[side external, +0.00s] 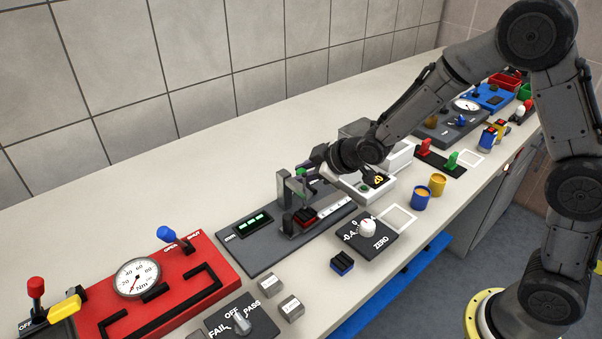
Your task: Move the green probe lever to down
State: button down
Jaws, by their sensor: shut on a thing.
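The measuring gauge (262,246) is a dark plate with a lit green display marked mm and an upright grey stand. The green probe lever (301,179) shows as a small green patch beside the top of the stand, mostly hidden by my gripper. My gripper (306,173) reaches in from the right and is shut on the lever. Its fingertips are small and partly dark here, so the exact grip is hard to see.
A ZERO dial (367,228) and a small blue-black block (342,263) stand in front of the gauge. A red panel (155,290) with a blue-knobbed lever lies left. Bare bench lies behind the gauge.

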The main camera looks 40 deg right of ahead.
jog(key=shift+d, duration=0.1)
jog(key=shift+d+r+m+y, duration=0.2)
jog(key=shift+d+m+y, duration=0.7)
jog(key=shift+d+y, duration=0.4)
jog(key=shift+d+f+m+t+y, duration=0.2)
jog(key=shift+d+m+t+y, duration=0.3)
jog(key=shift+d+m+y, duration=0.95)
jog(key=shift+a+n+y, duration=0.15)
jog(key=shift+n+y, duration=0.2)
jog(key=c, duration=0.9)
grip_release()
jog(key=shift+r, duration=0.1)
jog(key=v, duration=1.4)
